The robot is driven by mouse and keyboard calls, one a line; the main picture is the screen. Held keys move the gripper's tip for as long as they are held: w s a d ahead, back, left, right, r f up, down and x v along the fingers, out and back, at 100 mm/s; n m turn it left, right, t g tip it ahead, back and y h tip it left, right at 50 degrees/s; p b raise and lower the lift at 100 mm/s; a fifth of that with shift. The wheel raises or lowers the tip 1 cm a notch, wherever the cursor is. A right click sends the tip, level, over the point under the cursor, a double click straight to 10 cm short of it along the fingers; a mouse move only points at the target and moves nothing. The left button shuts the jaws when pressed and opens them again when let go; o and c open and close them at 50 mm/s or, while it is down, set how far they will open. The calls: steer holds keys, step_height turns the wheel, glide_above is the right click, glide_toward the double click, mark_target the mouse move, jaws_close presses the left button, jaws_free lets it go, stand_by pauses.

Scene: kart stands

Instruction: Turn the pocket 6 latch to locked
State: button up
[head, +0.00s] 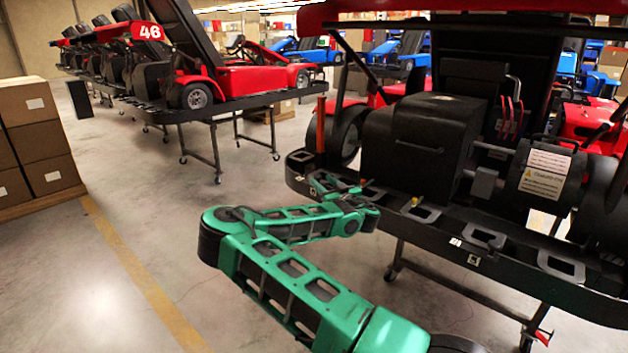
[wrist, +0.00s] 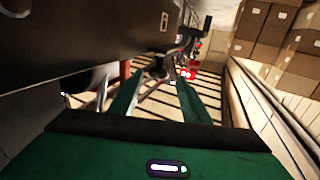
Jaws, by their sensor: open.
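The kart stand's black front rail (head: 450,230) runs across the right of the head view, with several square-framed pockets along its top. A small yellow piece (head: 414,202) sits on the rail by one pocket. I cannot tell which pocket is number 6, and no latch is clear enough to read as locked or unlocked. My green gripper (head: 322,183) is at the rail's left part, in front of its edge. In the wrist view my gripper (wrist: 159,73) is open with nothing between its fingers. The dark rail side (wrist: 80,35) fills the upper left there.
A red kart with a black engine box (head: 420,140) stands on the rail. An orange post (head: 320,125) rises at its left end. Brown boxes (head: 40,150) are stacked at far left. Another stand (head: 230,105) carries kart 46. The floor left of my arm is clear.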

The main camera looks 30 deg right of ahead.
mark_target(320, 178)
steer(key=shift+w+d, duration=0.15)
steer(key=shift+w, duration=1.1)
steer(key=shift+w+d, duration=0.15)
steer(key=shift+w, duration=1.05)
